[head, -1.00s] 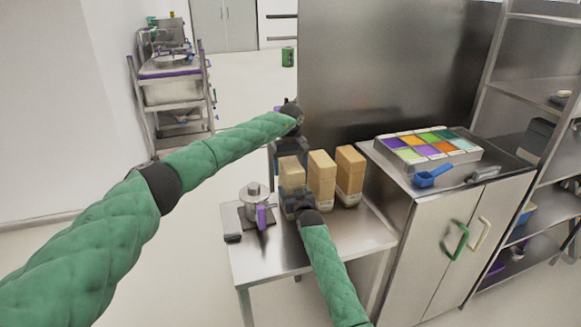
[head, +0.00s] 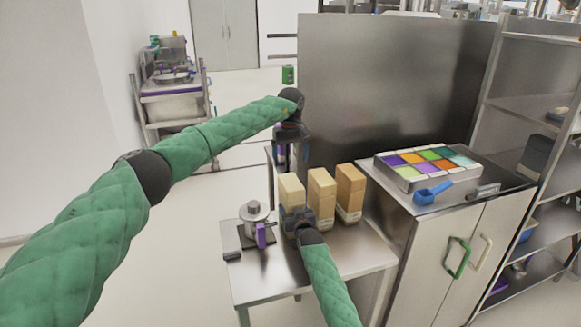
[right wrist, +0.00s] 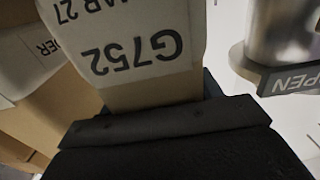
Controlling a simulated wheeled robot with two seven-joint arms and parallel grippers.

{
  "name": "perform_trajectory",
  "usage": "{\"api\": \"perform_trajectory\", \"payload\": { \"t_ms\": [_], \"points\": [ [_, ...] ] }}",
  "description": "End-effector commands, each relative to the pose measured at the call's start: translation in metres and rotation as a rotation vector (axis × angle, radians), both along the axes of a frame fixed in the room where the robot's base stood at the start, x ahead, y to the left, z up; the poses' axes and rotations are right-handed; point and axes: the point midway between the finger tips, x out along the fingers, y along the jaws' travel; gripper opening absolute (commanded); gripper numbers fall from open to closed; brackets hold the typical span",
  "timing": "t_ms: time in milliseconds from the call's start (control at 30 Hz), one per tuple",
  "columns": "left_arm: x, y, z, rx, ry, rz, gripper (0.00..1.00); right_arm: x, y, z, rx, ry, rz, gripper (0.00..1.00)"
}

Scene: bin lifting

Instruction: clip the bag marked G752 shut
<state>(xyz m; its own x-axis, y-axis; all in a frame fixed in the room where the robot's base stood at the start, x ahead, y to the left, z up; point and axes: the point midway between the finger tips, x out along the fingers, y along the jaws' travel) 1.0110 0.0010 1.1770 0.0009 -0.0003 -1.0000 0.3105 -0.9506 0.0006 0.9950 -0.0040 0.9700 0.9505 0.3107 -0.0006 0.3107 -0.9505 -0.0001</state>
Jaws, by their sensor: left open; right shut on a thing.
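The bag marked G752 (head: 291,188) is the leftmost of three tan paper bags on the small steel table. Its white label with G752 (right wrist: 140,48) shows upside down in the right wrist view. My right gripper (head: 294,219) is shut on this bag low on its body, and the bag stands upright. My left gripper (head: 287,150) is open and hangs above and behind the bag, apart from it. Its fingertips are small and dark, with a bit of purple by them. I cannot make out a clip, or whether the bag's top is folded.
The other bags, the middle one (head: 321,196) and the right one (head: 350,192), stand close beside it. A metal pot device (head: 255,215) with a purple handle stands to the left. The steel table's (head: 290,285) front is clear. A tray of coloured compartments (head: 405,183) and a blue scoop (head: 433,192) lie on the cabinet.

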Motion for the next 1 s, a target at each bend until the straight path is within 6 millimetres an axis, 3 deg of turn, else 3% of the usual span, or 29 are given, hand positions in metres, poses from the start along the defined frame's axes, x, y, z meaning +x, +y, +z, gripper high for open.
{"api": "perform_trajectory", "payload": {
  "t_ms": [367, 400, 533, 833, 1000],
  "points": [
    [0.0, 0.0, 0.005, 0.0, 0.001, 0.0, 0.85, 0.0, 0.0, -0.001, 0.0, 0.001, 0.0, 0.23],
    [0.0, 0.0, 0.005, 0.0, 0.001, 0.0, 0.85, 0.0, 0.0, -0.001, 0.0, 0.001, 0.0, 0.66],
    [0.0, 0.0, 0.005, 0.0, 0.001, 0.0, 0.85, 0.0, 0.0, -0.001, 0.0, 0.001, 0.0, 0.89],
    [0.0, 0.0, 0.004, 0.0, 0.001, 0.0, 0.85, -0.001, 0.0, -0.001, 0.0, 0.0, 0.0, 0.89],
    [0.0, 0.0, -0.002, 0.0, 0.001, 0.0, 0.85, -0.013, -0.004, -0.004, 0.0, 0.0, 0.0, 0.89]
  ]
}}
